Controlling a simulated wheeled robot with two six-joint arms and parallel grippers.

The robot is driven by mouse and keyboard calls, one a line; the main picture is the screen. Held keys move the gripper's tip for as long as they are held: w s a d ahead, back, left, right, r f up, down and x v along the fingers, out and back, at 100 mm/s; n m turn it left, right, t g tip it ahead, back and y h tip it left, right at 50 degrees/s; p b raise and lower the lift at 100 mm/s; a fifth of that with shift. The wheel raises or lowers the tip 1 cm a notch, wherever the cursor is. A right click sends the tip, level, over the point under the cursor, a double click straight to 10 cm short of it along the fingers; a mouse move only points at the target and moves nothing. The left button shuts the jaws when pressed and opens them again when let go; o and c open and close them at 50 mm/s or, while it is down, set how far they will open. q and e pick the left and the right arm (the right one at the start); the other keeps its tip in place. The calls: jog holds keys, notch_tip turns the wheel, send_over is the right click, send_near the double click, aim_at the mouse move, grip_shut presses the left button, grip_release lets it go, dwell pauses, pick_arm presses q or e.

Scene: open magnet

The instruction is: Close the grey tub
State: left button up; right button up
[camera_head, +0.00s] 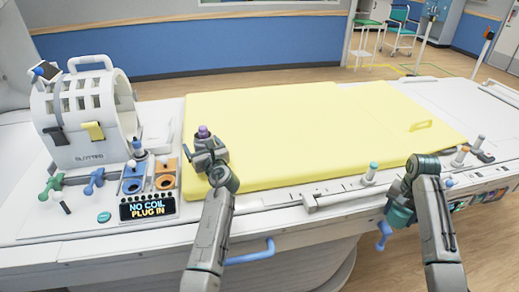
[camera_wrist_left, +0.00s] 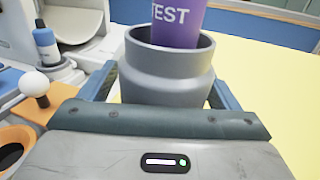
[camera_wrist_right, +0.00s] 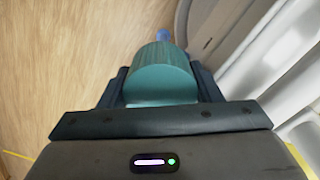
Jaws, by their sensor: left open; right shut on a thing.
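The grey tub (camera_wrist_left: 167,75) stands upright and open-topped in the left wrist view, with a purple piece marked TEST (camera_wrist_left: 178,22) sticking up out of it. In the head view the purple top (camera_head: 203,131) shows at the left edge of the yellow pad. My left gripper (camera_head: 208,158) is open, with its fingers on either side of the tub. My right gripper (camera_head: 402,203) is shut on a ribbed teal cap-like cylinder (camera_wrist_right: 161,75), held beyond the front edge of the table, over the floor side. The underside of the teal piece is hidden.
The yellow pad (camera_head: 300,130) is mostly clear. Small pegs (camera_head: 373,170) line the front rail. Blue handles (camera_head: 250,252) stick out from the table's front side.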

pick_arm(q)
jog(key=shift+w, duration=0.1)
jog(key=shift+s+d+r, duration=0.35)
jog(key=shift+d+r, duration=0.05)
jog(key=shift+w+a+f, duration=0.15)
jog(key=shift+a+f, duration=0.05)
jog(key=shift+a, duration=0.05)
jog(key=c, duration=1.3)
jog(key=shift+d+r, duration=0.1)
jog(key=shift+c, duration=0.4)
jog(key=shift+r, duration=0.15)
jog(key=shift+r, duration=0.6)
notch_tip(320, 180, up, 16)
jog(key=shift+r, duration=0.25)
